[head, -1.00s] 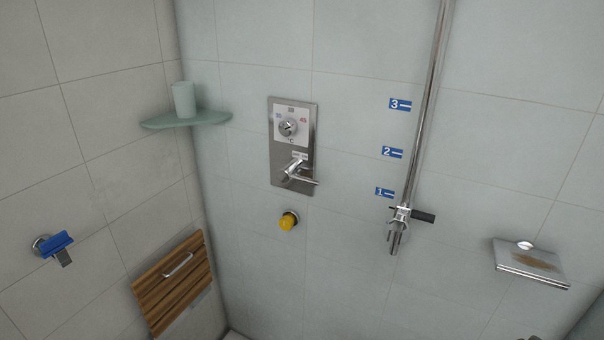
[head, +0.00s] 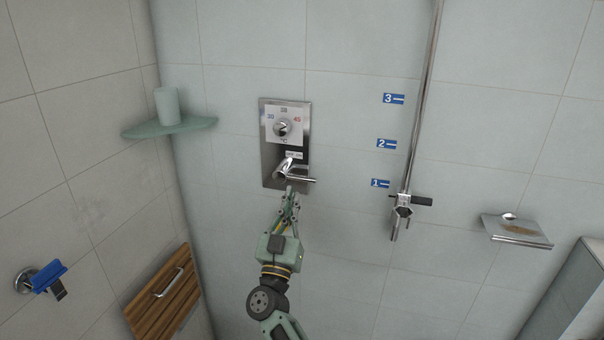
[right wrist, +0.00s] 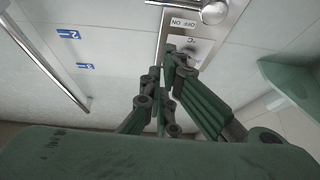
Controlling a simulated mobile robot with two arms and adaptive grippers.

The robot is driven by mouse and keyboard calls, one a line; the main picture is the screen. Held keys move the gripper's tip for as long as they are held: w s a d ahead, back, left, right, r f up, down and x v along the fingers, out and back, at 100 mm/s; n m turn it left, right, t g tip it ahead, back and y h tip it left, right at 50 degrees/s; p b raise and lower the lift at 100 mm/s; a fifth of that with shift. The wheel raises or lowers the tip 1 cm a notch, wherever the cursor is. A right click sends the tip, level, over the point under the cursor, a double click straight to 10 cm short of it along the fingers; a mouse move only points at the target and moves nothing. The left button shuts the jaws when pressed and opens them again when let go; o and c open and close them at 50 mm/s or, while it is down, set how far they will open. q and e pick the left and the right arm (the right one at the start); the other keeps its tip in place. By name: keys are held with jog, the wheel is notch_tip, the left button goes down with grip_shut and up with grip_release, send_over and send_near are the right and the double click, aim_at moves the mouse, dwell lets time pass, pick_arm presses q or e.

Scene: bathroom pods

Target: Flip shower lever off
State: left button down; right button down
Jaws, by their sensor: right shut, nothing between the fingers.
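The shower lever (head: 298,178) is a chrome handle low on a steel control plate (head: 270,160) on the back wall; it points to the right. Above it is a round temperature dial (head: 283,127). My right gripper (head: 291,192) is shut and empty, with its tips just below the lever in the head view; I cannot tell whether they touch it. In the right wrist view the lever (right wrist: 180,3) is at the top edge, beyond the fingers (right wrist: 175,62), near an ON/OFF label (right wrist: 183,23). My left gripper is not in view.
A corner shelf (head: 150,129) with a cup (head: 167,106) is at the left. A chrome rail (head: 424,100) with a holder (head: 402,208) stands at the right, beside a soap tray (head: 516,231). A folded wooden seat (head: 165,300) and a blue-handled fitting (head: 45,278) are on the left wall.

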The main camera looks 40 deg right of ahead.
aim_at(297, 176)
jog(key=shift+s+d+r+m+g+h, duration=0.4)
jog(key=shift+d+r+m+h, duration=0.1)
jog(key=shift+r, duration=0.2)
jog(key=shift+w, duration=0.1)
jog(key=w+d+r+b, duration=0.1)
jog(key=w+d+b, duration=0.5)
jog(key=d, duration=0.1)
jog(key=shift+b, duration=0.4)
jog(key=shift+f, duration=0.1)
